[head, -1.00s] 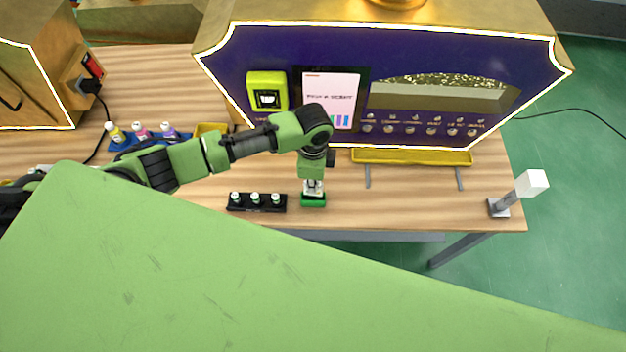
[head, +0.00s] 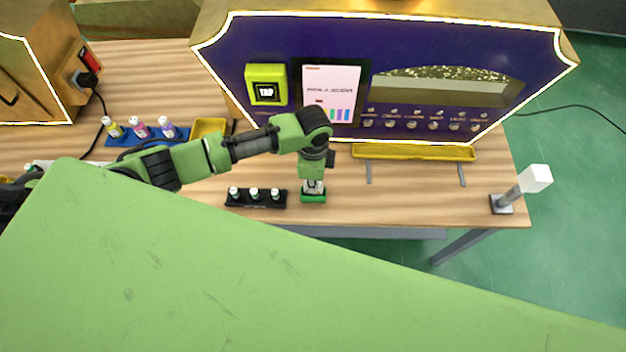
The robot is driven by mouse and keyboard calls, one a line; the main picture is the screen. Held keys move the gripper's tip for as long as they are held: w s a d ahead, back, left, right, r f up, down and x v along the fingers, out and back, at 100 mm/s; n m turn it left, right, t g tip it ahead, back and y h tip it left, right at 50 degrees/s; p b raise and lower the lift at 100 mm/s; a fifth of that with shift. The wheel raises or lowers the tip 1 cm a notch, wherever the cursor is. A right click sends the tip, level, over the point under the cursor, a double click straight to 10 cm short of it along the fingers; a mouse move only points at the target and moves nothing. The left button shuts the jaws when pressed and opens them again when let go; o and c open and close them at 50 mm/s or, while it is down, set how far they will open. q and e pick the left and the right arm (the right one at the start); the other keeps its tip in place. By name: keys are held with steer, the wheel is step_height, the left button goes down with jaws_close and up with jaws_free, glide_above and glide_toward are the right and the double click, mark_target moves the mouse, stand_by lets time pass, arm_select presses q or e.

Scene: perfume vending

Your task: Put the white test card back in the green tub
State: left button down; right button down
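The green tub (head: 313,198) stands near the front edge of the table, right of a black rack. My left gripper (head: 313,187) points down right over the tub, with its fingertips at or in the tub's opening. Small white bits show between and around the fingertips. I cannot tell whether they are the white test card, other cards in the tub, or parts of the gripper. The fingers are too small to tell open from shut. My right gripper is not in view.
The black rack (head: 256,198) holds three small white-capped bottles close left of the tub. The purple and gold vending machine (head: 335,125) stands behind, with a yellow tray (head: 413,152) at its front. A post with a white block (head: 535,178) stands at the right. Table between is clear.

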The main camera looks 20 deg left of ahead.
arm_select(q)
steer(key=shift+f+b, duration=0.35)
steer(key=shift+f, duration=0.35)
steer(key=c, duration=1.3)
jaws_free()
steer(key=shift+r, duration=0.2)
steer(key=shift+r+p, duration=0.85)
steer(key=shift+p, duration=0.3)
steer(key=shift+r, duration=0.1)
